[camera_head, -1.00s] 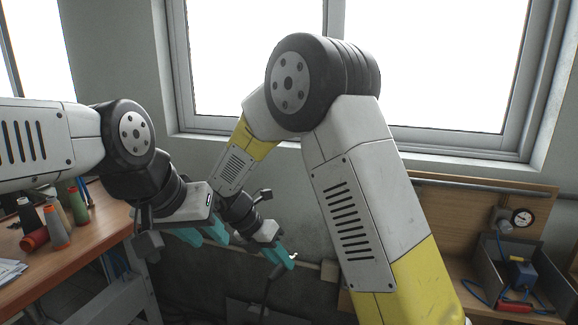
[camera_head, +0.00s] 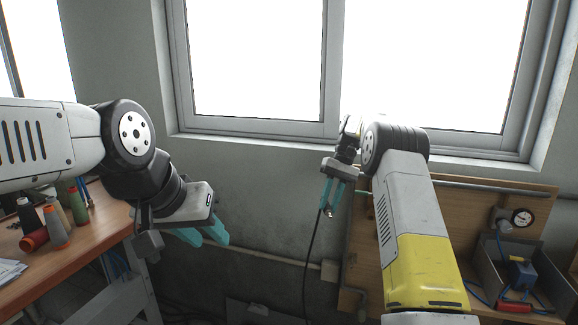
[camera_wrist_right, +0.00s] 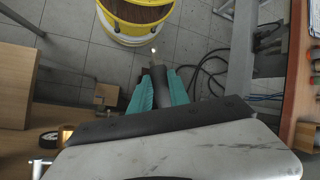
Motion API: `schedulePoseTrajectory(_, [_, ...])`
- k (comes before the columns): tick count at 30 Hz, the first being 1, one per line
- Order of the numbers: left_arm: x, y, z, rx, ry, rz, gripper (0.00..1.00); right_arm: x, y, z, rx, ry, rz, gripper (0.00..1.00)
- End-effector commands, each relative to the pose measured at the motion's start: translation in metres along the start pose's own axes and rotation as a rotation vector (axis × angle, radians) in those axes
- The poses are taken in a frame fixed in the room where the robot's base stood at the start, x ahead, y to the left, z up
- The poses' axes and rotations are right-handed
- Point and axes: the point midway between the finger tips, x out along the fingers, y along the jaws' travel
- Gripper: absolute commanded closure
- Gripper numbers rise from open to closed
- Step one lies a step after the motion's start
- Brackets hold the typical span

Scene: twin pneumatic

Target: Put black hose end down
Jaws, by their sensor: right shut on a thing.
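The black hose (camera_head: 313,255) hangs down from my right gripper (camera_head: 329,204) in the head view, in front of the wall by the wooden board. My right gripper points down, and its teal fingers are shut on the black hose end. In the right wrist view the dark hose end (camera_wrist_right: 160,84) sits between the fingers, with a small bright tip beyond them. My left gripper (camera_head: 208,240) is open and empty, over the floor right of the left bench. The lower part of the hose is hard to follow.
A wooden workbench (camera_head: 60,262) with several thread spools stands at the left. At the right, a wooden panel (camera_head: 450,205) carries a pressure gauge (camera_head: 522,217), with a grey tray (camera_head: 490,268) holding a blue part. A yellow-rimmed drum (camera_wrist_right: 135,38) stands on the tiled floor.

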Motion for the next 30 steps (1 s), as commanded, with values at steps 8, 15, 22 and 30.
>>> schedulePoseTrajectory(8, [0.000,0.000,0.000,0.000,0.000,0.000,0.64,-0.024,0.028,-0.001,0.206,0.091,-0.087,1.00])
schedulePoseTrajectory(15, [0.000,0.000,0.000,0.000,0.000,0.000,0.64,0.033,0.049,0.007,0.216,0.090,-0.100,1.00])
schedulePoseTrajectory(22, [0.000,0.000,0.000,0.000,0.000,0.000,0.64,0.111,0.069,0.037,0.215,0.094,-0.097,1.00])
schedulePoseTrajectory(30, [0.000,0.000,0.000,0.000,0.000,0.000,0.64,0.171,0.078,0.076,0.206,0.092,-0.085,1.00])
